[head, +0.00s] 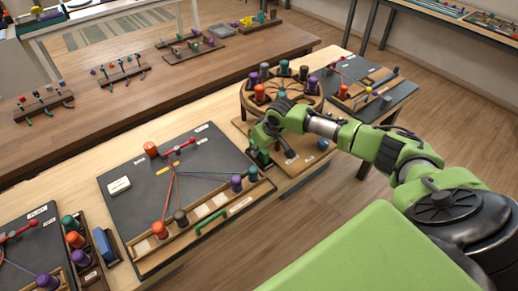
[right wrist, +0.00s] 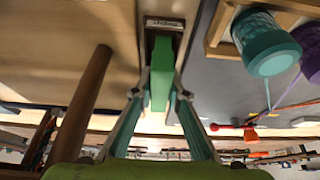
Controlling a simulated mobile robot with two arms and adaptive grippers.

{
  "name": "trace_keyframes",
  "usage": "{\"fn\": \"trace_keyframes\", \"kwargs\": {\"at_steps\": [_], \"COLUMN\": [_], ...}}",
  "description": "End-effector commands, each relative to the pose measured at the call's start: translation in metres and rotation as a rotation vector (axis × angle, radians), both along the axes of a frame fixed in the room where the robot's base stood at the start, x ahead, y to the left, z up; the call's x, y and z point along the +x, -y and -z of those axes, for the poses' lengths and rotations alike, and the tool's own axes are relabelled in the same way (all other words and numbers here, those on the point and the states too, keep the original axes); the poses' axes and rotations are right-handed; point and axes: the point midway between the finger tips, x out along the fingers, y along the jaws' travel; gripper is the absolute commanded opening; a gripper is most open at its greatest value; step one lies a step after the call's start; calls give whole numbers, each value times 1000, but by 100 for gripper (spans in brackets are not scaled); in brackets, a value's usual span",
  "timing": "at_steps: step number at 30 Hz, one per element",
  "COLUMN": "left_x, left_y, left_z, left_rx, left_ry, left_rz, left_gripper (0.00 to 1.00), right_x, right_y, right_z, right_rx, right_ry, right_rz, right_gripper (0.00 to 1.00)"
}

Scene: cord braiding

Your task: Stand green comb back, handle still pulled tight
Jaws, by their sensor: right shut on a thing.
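The green comb (right wrist: 160,75) is between the two fingers of my right gripper (right wrist: 160,92), which is shut on it. Its far end meets a small dark labelled stand (right wrist: 164,21); I cannot tell whether it is fully seated. In the head view the comb (head: 261,157) is below my right gripper (head: 260,143), just right of the dark braiding board (head: 127,212). On that board, cords run from bobbins to a junction, and a red line runs up to a red handle (head: 191,140). The lines look straight. My left gripper is not in view.
A teal bobbin (right wrist: 266,45) and a purple one (right wrist: 312,52) stand near the comb. A round wooden stand with several bobbins (head: 303,110) is behind my right arm. A green curved piece (head: 210,221) lies at the board's front rail.

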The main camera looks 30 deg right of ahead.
Motion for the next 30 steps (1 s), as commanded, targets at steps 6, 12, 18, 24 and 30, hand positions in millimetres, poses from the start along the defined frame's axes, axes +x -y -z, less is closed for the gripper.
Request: {"fn": "trace_keyframes", "kwargs": {"at_steps": [6,12,18,24,30], "left_x": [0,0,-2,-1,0], "left_y": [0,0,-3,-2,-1], "left_z": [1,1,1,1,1], "left_rx": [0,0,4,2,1], "left_ry": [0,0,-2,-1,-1], "left_rz": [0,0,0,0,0], "left_gripper": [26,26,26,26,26], "right_x": [0,0,-1,-11,-28], "right_y": [0,0,0,1,3], "right_z": [2,3,-1,-26,-67], "right_rx": [0,0,0,-1,-2], "right_ry": [0,0,1,3,3], "right_rz": [0,0,0,-1,0], "right_gripper": [34,34,34,34,34]}}
